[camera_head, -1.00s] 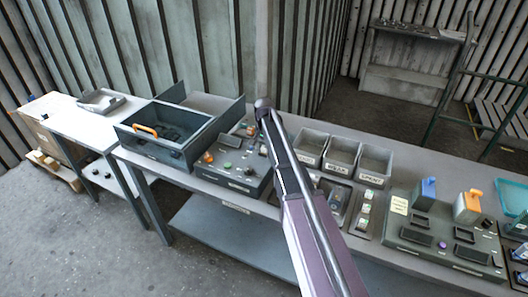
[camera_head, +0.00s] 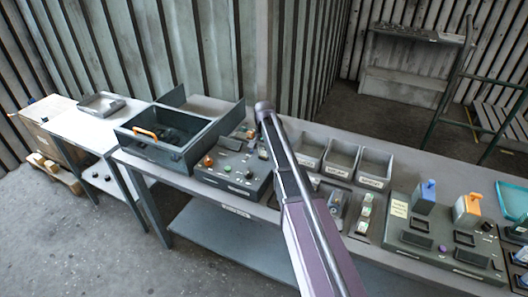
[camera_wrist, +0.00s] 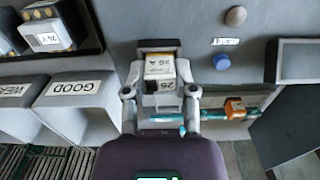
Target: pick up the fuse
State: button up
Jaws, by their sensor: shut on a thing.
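In the wrist view a small block-shaped fuse (camera_wrist: 160,68) with a pale, printed label and a dark lower part sits between the fingers of my gripper (camera_wrist: 160,95). My gripper is shut on it, one finger on each side. I cannot tell whether the fuse is clear of the surface behind it. In the head view my arm hides my gripper and the held fuse. Similar labelled fuses (camera_wrist: 48,36) stand in a dark tray at the upper left of the wrist view. Small fuses (camera_head: 365,211) also show on the bench right of my arm.
Three open grey bins (camera_head: 342,158) stand behind my arm, with GOOD (camera_wrist: 72,88) and WEAK legible in the wrist view. A blue knob (camera_wrist: 221,62) and an orange piece (camera_wrist: 235,108) are right of my gripper. An open drawer box (camera_head: 160,150) is at left.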

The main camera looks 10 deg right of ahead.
aim_at(264, 149)
jog(key=shift+r+p, duration=1.4)
jog(key=shift+r, duration=0.15)
jog(key=s+r+p, duration=0.1)
jog(key=s, duration=1.5)
jog(key=shift+a+r+p, duration=0.15)
jog(key=shift+r+p, duration=0.2)
jog(key=shift+f, duration=0.1)
jog(key=shift+f+b, duration=0.45)
jog(key=shift+b, duration=0.05)
